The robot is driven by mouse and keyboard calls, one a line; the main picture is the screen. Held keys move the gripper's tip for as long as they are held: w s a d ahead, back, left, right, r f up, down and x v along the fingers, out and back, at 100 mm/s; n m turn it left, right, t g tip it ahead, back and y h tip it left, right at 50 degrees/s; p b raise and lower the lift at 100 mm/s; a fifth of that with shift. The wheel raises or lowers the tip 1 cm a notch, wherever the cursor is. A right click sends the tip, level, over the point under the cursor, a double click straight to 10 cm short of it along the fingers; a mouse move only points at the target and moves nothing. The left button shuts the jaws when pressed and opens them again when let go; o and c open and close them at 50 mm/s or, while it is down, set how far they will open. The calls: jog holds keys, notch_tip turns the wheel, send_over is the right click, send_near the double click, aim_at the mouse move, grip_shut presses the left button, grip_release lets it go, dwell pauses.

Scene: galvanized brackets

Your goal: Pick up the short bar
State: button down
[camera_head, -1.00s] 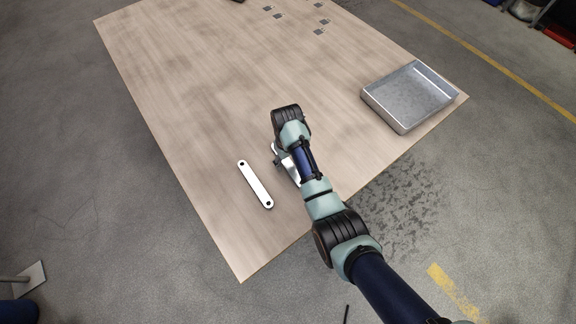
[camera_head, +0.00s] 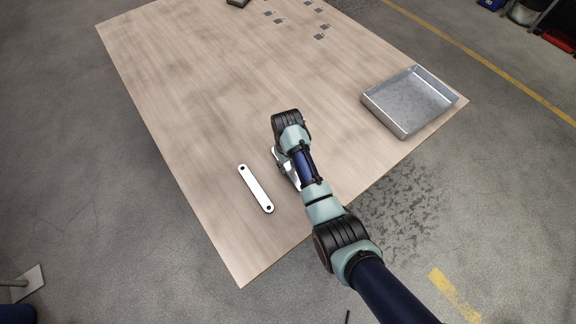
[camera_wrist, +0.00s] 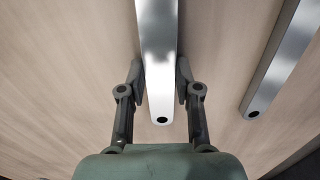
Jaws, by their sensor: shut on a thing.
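A shiny galvanized bar (camera_wrist: 160,70) with a dark hole near its end lies between my gripper's fingers in the wrist view. My gripper (camera_wrist: 160,82) is shut on it, one finger pad on each long side. The bar's far end runs out of the wrist view. In the head view my arm mostly hides this bar, and only a strip of bright metal (camera_head: 291,175) shows beside my gripper. A second bar (camera_head: 256,188) with a hole at each end lies flat on the table, left of my gripper; it also shows at right in the wrist view (camera_wrist: 280,60). I cannot compare their full lengths.
A shallow metal tray (camera_head: 378,113) stands empty at the table's right edge. Several small square plates (camera_head: 320,36) and a dark object (camera_head: 238,2) lie at the table's far end. The middle and left of the wooden table (camera_head: 190,90) are clear.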

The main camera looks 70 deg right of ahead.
notch_tip(320, 180, up, 20)
jog(key=p, duration=0.9)
jog(key=shift+p, duration=0.4)
